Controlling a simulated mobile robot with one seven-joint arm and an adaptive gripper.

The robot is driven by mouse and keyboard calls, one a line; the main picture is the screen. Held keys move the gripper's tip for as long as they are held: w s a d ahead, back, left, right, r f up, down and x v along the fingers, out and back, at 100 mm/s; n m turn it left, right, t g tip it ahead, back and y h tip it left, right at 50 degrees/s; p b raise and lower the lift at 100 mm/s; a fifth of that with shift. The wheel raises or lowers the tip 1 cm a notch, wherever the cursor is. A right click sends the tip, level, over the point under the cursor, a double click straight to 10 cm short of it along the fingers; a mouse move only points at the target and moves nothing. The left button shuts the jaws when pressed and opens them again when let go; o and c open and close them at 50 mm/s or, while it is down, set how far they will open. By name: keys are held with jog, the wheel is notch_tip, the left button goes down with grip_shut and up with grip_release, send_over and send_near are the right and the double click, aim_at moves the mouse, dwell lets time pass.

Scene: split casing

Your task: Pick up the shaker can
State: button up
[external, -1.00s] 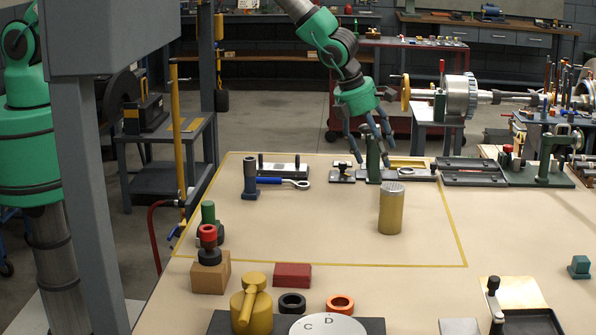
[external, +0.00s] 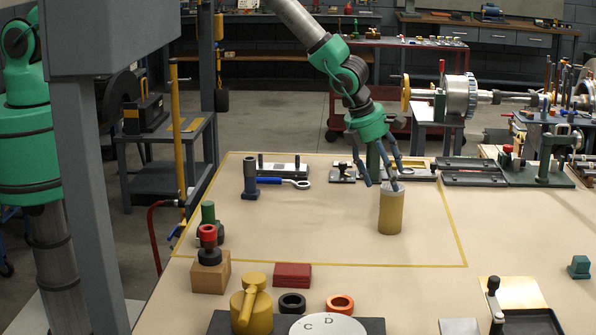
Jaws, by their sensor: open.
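The shaker can (external: 391,213) is a gold cylinder with a pale top. It stands upright on the table inside the yellow outline, right of the middle. My gripper (external: 381,186) is open and comes down from above. Its fingers are spread over the can's top, one to the left of the can and the others in front of or over its rim. I cannot tell whether any finger touches the can. Part of the can's top is hidden by the fingers.
A blue-handled ring wrench (external: 284,182) and a dark blue post (external: 250,178) stand or lie to the left. A dark red block (external: 292,274) lies in front. The table around the can is clear.

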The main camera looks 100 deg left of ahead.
aim_at(392, 191)
jog(key=shift+f, duration=0.1)
jog(key=shift+p+x, duration=0.4)
jog(key=shift+x, duration=2.15)
jog(key=shift+w, duration=0.1)
grip_shut()
